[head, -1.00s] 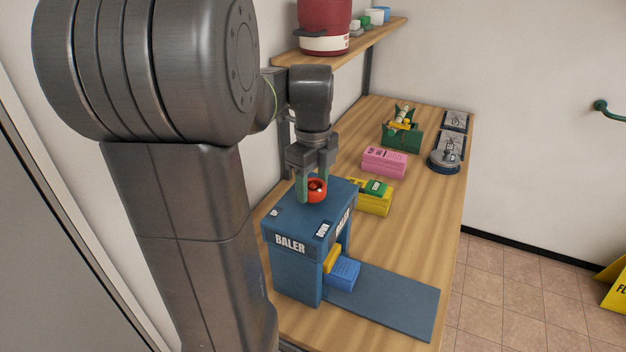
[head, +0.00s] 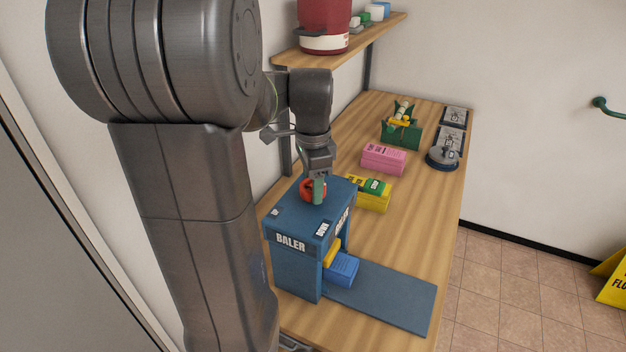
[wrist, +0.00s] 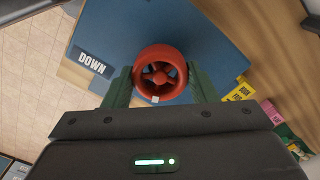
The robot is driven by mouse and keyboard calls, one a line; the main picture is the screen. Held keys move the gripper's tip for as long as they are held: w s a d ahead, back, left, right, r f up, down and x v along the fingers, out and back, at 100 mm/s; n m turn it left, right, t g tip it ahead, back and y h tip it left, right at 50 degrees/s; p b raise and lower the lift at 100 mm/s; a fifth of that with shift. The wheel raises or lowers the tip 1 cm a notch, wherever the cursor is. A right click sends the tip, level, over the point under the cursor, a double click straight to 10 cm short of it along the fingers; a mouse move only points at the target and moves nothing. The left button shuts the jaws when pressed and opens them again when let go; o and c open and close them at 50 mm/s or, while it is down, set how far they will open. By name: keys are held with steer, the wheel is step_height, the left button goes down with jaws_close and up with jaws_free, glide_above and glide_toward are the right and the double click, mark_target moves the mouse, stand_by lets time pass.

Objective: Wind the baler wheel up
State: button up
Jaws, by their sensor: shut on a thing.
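The blue baler (head: 296,223) stands on the near end of the wooden bench, with white labels on its front and a "DOWN" label (wrist: 92,62) on its top. The red baler wheel (wrist: 160,73) lies flat on top of it and has spokes and a small white mark on its rim. My gripper (wrist: 158,88) is shut on the wheel from above, one green finger on each side of the rim. In the head view one finger hides part of the wheel (head: 306,189). A blue block (head: 342,268) and a yellow piece (head: 332,252) sit at the baler's opening.
A flat blue plate (head: 390,300) extends from the baler. Behind the baler are a yellow stack (head: 371,198), a pink stack (head: 384,158) and a green box (head: 401,136). A shelf (head: 345,41) with a red container (head: 324,28) hangs above.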

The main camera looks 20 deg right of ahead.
steer(key=n, duration=0.5)
steer(key=shift+r+n+p, duration=0.1)
steer(key=shift+n+p, duration=0.2)
steer(key=shift+p, duration=0.05)
steer(key=n, duration=0.4)
steer(key=n+p, duration=0.1)
steer(key=n, duration=1.9)
steer(key=shift+p, duration=0.3)
steer(key=n, duration=0.5)
steer(key=shift+n, duration=2.7)
